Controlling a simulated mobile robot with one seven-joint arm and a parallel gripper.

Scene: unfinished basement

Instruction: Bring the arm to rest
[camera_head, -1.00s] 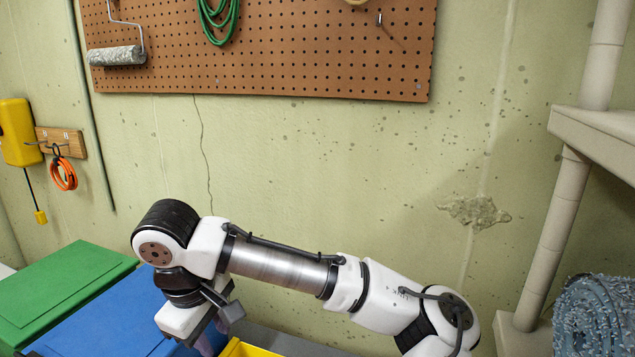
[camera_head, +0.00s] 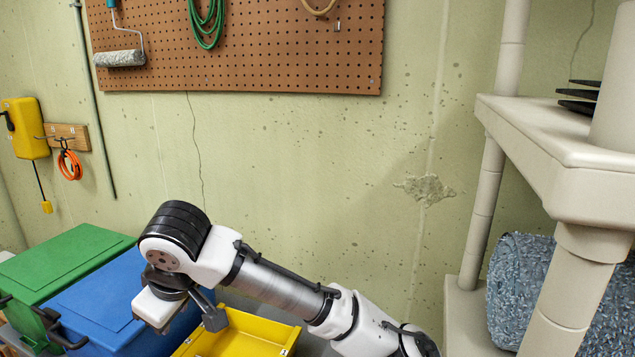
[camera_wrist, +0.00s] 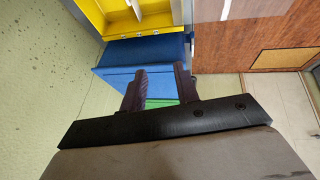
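My arm (camera_head: 278,290) reaches across the lower part of the head view, bent at a black-banded joint on the left. Its white hand (camera_head: 155,308) hangs in front of the blue box, left of a yellow tray. In the wrist view my gripper (camera_wrist: 160,70) shows two dark fingers standing apart. Only the blue and green surfaces show through the gap, so it is open and empty. The fingertips are not clear in the head view.
A blue box (camera_head: 95,300) and a green box (camera_head: 65,260) stand at lower left, beside the yellow tray (camera_head: 245,335). A beige shelf unit (camera_head: 545,150) stands close on the right. A pegboard (camera_head: 240,60) hangs on the wall behind.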

